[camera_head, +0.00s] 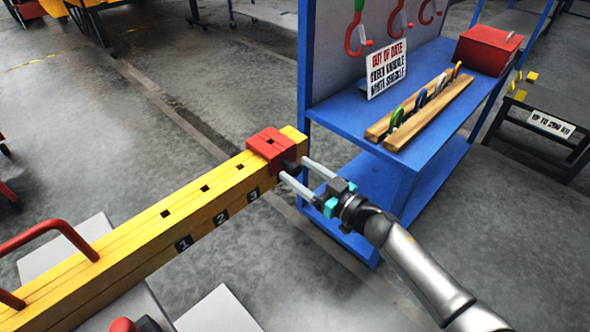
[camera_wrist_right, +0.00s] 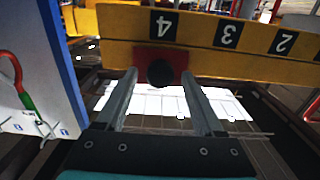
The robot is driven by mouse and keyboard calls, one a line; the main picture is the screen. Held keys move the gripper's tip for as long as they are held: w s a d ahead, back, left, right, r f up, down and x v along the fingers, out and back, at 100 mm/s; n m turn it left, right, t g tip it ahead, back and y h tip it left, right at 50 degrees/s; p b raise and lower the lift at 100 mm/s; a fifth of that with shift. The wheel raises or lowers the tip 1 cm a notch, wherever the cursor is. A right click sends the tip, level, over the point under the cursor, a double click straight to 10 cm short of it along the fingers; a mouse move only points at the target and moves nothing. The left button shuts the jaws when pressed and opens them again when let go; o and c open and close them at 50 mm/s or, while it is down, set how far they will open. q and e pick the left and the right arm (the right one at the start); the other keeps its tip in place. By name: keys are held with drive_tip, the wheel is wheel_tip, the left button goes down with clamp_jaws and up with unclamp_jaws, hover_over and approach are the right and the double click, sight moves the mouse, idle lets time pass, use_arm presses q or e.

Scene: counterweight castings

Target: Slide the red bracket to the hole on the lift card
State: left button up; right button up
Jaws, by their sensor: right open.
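The red bracket (camera_head: 270,146) sits around the yellow beam (camera_head: 150,225) near its far right end, past the number 3. In the right wrist view the bracket (camera_wrist_right: 140,56) is at the number 4, with a round black knob (camera_wrist_right: 160,73) facing me. My right gripper (camera_head: 292,167) is open, its fingers pointing at the bracket's near side. In the wrist view its fingertips (camera_wrist_right: 160,75) are on either side of the knob, with gaps visible. Square holes run along the beam's top. I cannot identify a card naming a hole. My left gripper is out of view.
A blue rack (camera_head: 350,105) stands close behind my right gripper. It holds an out-of-date sign (camera_head: 386,70), wooden rails (camera_head: 440,108) with coloured pieces, and a red box (camera_head: 487,50). Hooks hang above. A red handle (camera_head: 50,228) rises over the beam's near end.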

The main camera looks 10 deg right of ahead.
drive_tip(key=shift+x, duration=0.95)
clamp_jaws()
idle(0.8)
